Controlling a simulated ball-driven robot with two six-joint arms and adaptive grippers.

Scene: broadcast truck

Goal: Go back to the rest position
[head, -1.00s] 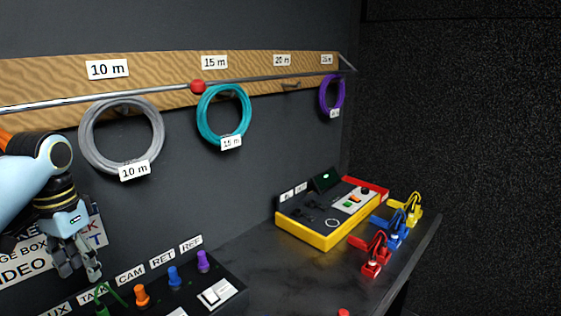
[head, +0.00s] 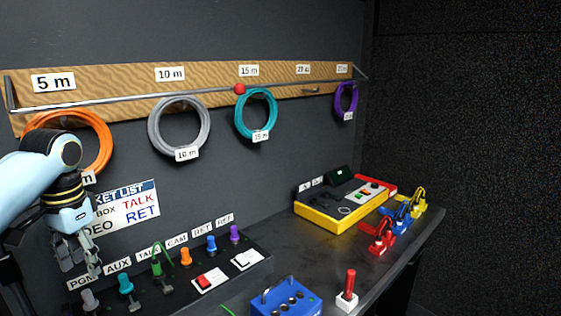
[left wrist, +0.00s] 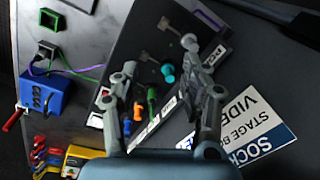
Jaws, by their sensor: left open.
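My left gripper (head: 78,262) hangs at the left of the head view, fingers pointing down, in front of the wall and near the left end of the socket panel (head: 262,262). It is open, and I see nothing between its fingers. In the left wrist view, the two fingers of my left gripper (left wrist: 160,62) stand apart, with the panel and its coloured plugs behind them. My right gripper is in neither view.
Orange (head: 104,140), grey (head: 152,128), teal (head: 239,118) and purple (head: 337,103) cable coils hang along a wooden board (head: 120,82). A yellow-edged console (head: 318,220), a blue box (head: 290,312) and a red-handled switch (head: 351,284) stand on the dark bench (head: 290,248).

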